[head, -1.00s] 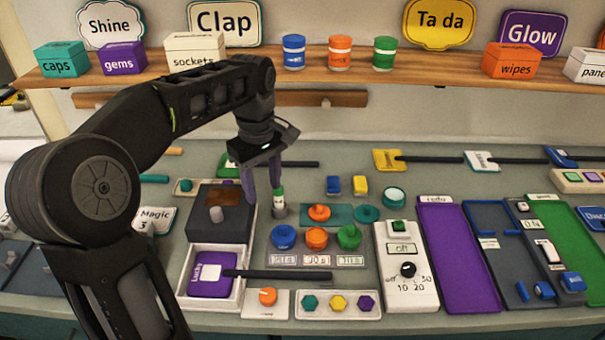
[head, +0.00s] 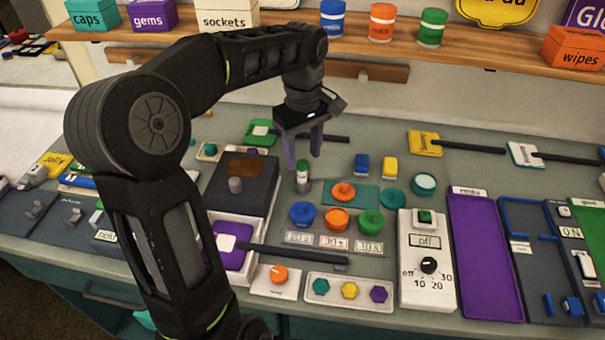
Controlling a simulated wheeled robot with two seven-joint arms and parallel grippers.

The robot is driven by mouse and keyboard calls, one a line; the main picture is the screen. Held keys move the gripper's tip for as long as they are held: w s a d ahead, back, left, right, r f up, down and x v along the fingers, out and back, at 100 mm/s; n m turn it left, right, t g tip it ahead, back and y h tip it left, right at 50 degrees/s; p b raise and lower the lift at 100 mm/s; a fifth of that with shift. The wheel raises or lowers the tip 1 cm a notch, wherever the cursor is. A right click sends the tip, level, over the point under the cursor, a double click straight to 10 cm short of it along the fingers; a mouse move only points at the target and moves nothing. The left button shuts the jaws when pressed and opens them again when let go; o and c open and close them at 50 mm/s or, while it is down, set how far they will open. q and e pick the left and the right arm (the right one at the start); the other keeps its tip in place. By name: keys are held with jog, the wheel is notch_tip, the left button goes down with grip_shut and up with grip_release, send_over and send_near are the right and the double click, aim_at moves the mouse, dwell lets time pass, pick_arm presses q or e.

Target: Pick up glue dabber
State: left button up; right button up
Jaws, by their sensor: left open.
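A small white bottle with a green top (head: 302,178), which looks like the glue dabber, stands upright on the grey bench behind the blue round knob. My left gripper (head: 304,160) is open, pointing down, with its two purple fingers a little above the bottle. In the picture the bottle's top shows between and just below the fingertips. I cannot tell whether a finger touches it. My right gripper is not in view.
Blue (head: 302,214), orange (head: 338,218) and green (head: 371,222) round pieces sit in front. A teal mat (head: 362,190) with an orange knob is close on the right. Small blue (head: 361,166) and yellow (head: 390,168) blocks stand behind it.

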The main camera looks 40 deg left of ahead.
aim_at(302, 163)
pick_arm(q)
jog(key=shift+s+f+p, duration=0.15)
jog(key=shift+f+p, duration=0.3)
jog(key=shift+f, duration=2.2)
grip_shut()
